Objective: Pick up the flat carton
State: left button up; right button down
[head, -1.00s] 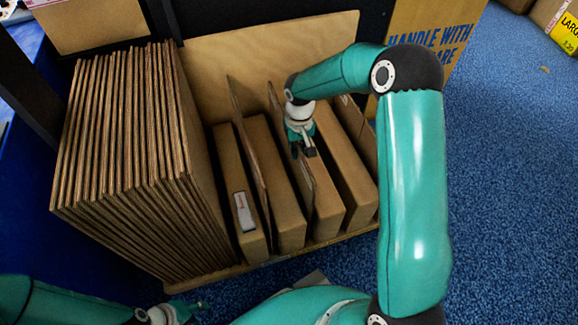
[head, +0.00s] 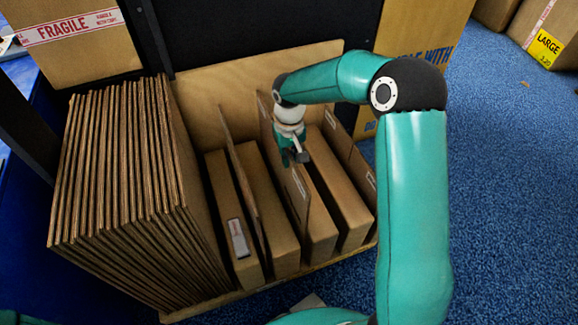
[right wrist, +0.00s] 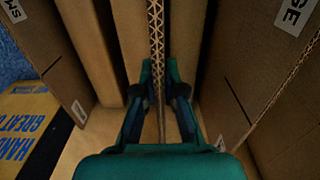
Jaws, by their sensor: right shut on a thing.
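The flat carton (head: 296,188) is a thin brown corrugated sheet standing upright between thicker boxes in a wooden rack. My right gripper (head: 291,158) is shut on its upper edge in the head view. In the right wrist view, the two fingers of my right gripper (right wrist: 162,80) lie one on each side of the corrugated edge of the flat carton (right wrist: 156,40). The carton's lower part is hidden between its neighbours. My left gripper is not in view.
The wooden rack (head: 205,308) holds a stack of brown sheets (head: 130,190) at left, another thin upright sheet (head: 246,185) and several boxes close beside the carton. A FRAGILE box (head: 75,55) stands at upper left. Blue floor (head: 510,200) is open at right.

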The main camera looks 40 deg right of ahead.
notch_tip(320, 180, up, 49)
jog(key=p, duration=3.3)
jog(key=shift+f, duration=0.2)
